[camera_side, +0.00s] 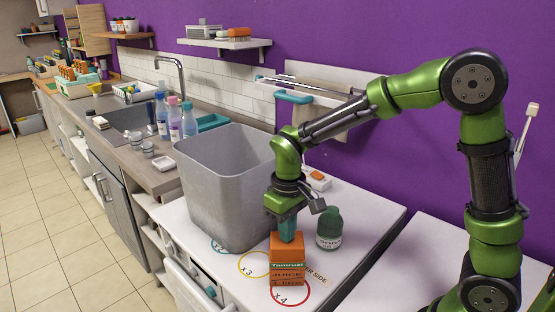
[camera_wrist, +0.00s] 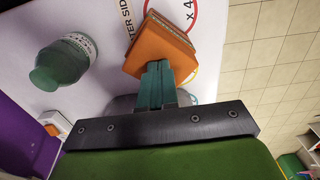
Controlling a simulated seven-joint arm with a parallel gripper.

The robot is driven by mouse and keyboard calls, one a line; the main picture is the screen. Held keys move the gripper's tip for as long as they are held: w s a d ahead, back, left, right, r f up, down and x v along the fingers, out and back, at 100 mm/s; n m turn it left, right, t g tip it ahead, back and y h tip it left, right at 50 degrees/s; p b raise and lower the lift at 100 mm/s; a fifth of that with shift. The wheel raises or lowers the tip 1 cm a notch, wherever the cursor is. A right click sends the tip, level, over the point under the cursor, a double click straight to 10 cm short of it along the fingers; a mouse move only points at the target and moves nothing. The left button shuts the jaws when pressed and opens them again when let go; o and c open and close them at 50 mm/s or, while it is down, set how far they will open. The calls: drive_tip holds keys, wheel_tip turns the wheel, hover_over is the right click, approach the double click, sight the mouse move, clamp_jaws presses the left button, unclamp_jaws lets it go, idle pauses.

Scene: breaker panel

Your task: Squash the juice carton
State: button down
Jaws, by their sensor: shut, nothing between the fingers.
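The juice carton (camera_side: 287,262) is orange with a green and white band, and stands on the white counter in the side view, at the red circle marked x4. It looks short and boxy. In the wrist view the carton (camera_wrist: 160,45) shows its orange top just beyond the fingertips. My gripper (camera_side: 287,238) is shut and empty, pointing down right above the carton's top. The fingertips appear to touch or nearly touch it; I cannot tell which. In the wrist view my gripper's green fingers (camera_wrist: 156,68) are together and overlap the carton's near edge.
A green-capped bottle (camera_side: 329,229) stands just right of the carton; it also shows in the wrist view (camera_wrist: 64,62). A large grey bin (camera_side: 222,185) stands to the left. A yellow circle (camera_side: 254,264) marked x3 is clear. The counter's front edge is close to the carton.

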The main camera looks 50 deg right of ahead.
drive_tip(key=shift+r, duration=2.55)
